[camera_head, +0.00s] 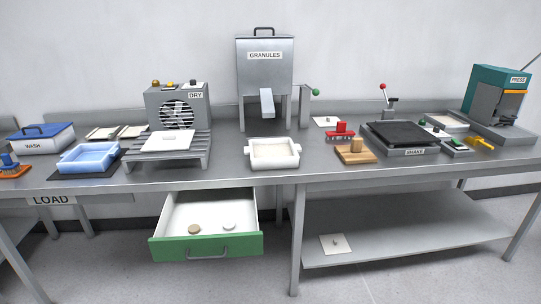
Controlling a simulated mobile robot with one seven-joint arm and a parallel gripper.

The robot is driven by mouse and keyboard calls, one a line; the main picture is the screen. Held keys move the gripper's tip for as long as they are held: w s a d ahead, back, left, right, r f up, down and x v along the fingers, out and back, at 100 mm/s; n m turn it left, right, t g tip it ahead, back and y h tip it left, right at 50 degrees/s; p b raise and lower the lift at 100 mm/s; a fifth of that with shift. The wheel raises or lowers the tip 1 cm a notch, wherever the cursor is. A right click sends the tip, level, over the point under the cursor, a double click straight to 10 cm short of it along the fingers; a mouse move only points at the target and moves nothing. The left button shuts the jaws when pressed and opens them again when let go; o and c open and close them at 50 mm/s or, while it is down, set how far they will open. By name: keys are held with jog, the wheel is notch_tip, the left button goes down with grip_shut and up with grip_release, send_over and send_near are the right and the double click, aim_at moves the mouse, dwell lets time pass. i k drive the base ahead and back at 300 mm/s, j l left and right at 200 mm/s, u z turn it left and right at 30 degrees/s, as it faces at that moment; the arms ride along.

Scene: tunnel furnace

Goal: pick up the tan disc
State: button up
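A tan disc (194,229) lies flat on the floor of the open drawer (207,246), which has a green front and white inside. A white disc (229,226) lies to its right in the same drawer, apart from it. The drawer sticks out under the table, left of the middle table leg. My gripper does not show in this view.
The grey table (230,165) above holds a fan unit marked DRY (178,105), a GRANULES hopper (265,75), a white tray (272,153), a blue basin (89,157) and a SHAKE plate (400,135). A lower shelf (400,230) is at the right.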

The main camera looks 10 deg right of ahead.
aim_at(194, 229)
jog(key=i+j, duration=0.85)
